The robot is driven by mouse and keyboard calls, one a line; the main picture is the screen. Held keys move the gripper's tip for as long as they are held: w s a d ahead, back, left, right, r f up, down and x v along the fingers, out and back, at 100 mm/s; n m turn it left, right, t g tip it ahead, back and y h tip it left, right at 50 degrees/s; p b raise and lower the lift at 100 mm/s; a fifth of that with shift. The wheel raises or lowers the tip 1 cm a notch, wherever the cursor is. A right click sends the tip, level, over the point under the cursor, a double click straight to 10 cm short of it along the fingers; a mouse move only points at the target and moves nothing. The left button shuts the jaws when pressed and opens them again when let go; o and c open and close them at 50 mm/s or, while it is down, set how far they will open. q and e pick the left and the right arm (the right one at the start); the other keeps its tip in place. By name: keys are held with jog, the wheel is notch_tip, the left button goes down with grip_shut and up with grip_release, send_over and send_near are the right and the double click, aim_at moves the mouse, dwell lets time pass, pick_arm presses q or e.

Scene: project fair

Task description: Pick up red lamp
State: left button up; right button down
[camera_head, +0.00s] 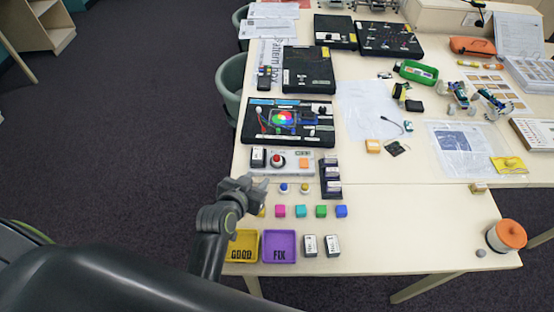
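A small red dome-shaped piece (277,160), which looks like the red lamp, sits on a dark round base on a light grey panel (294,171). The panel lies near the left edge of the table. My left gripper (262,191) is in front of the panel, nearer to me and a little left of the red piece, apart from it. Its fingers point right, and their gap is too small to judge. Small pieces with a yellow top (283,187) and a blue top (304,187) stand just right of the gripper. My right gripper is not in view.
Several coloured cubes, including a pink one (280,211), stand in a row. A yellow GOOD tray (241,257) and a purple FIX tray (279,257) are at the front edge. A dark block rack (330,195) is right of the panel. The table's front right is mostly clear.

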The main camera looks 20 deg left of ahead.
pick_arm(q)
jog(key=b, duration=0.1)
send_near(276, 159)
jog(key=x, duration=0.3)
jog(key=shift+w+f, duration=0.1)
jog(key=shift+f, duration=0.3)
jog(key=shift+w+f, duration=0.15)
jog(key=shift+w, duration=0.3)
jog(key=b+x, duration=0.4)
jog(key=shift+w+f+b, duration=0.1)
jog(key=shift+w+b, duration=0.5)
jog(key=shift+b, duration=0.05)
jog(key=c, duration=0.6)
